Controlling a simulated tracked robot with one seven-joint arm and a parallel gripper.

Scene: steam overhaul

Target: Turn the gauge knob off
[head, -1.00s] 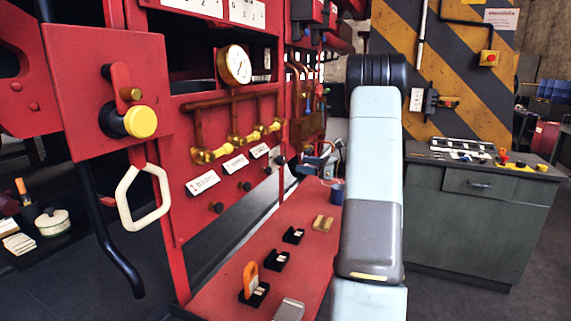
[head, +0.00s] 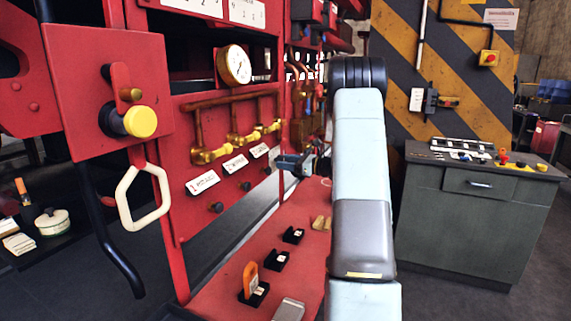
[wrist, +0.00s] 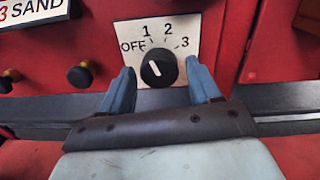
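The gauge knob (wrist: 158,69) is a round black knob on a white plate (wrist: 127,30) marked OFF, 1, 2 and 3, on a red panel. Its white pointer line points up and slightly left, towards the 1. My gripper (wrist: 161,80) is open, with one blue finger on the left and one on the right of the knob. I cannot tell whether either finger touches it. In the head view, my gripper (head: 292,163) is at the red panel's far end, and I cannot make out the knob there.
A round gauge (head: 234,65), brass valves (head: 210,155) and small dark knobs (head: 217,207) line the red panel. A red bench (head: 235,275) below carries black holders and an orange-handled item (head: 250,279). A grey cabinet (head: 470,220) stands right.

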